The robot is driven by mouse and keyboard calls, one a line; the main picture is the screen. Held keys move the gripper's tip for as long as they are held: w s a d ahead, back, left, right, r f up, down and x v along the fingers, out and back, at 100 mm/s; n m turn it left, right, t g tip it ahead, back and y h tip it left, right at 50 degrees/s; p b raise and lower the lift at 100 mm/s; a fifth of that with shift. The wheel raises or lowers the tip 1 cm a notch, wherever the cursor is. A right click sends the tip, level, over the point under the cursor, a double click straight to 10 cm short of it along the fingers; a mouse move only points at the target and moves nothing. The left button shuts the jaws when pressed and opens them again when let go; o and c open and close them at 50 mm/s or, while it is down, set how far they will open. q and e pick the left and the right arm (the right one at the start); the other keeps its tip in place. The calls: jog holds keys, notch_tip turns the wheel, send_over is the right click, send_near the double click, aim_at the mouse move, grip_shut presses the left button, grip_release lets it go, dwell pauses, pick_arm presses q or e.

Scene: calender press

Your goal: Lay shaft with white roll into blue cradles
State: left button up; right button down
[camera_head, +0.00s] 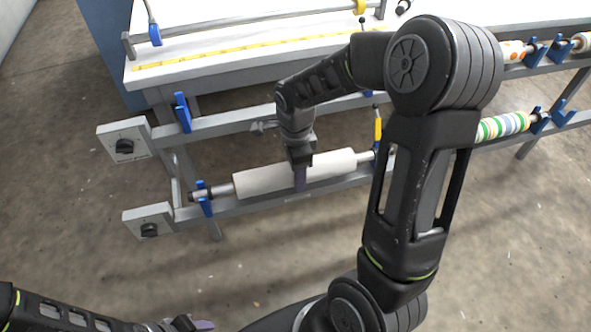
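The white roll (262,181) on its metal shaft (222,190) lies along the lower rail. The shaft's left end is at a blue cradle (206,203), and its right end reaches the blue part (375,148) at the right. Whether both ends are fully seated is too small to tell. My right gripper (300,178) reaches down over the middle of the roll, with one finger visible across its near side. The other finger is hidden, so its grip is unclear. My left gripper (192,324) is low at the bottom edge, away from the roll and partly cut off.
The upper rail has an empty blue cradle (182,113) at left. A striped roll (502,126) and a spotted roll (513,51) sit at right. Knob boxes (126,140) stick out at left. A white table (240,58) stands behind. The floor in front is clear.

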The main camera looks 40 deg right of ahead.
jog(key=shift+f, duration=0.35)
jog(key=shift+c, duration=2.1)
grip_release()
notch_tip(320, 180, up, 8)
jog(key=shift+f, duration=0.1)
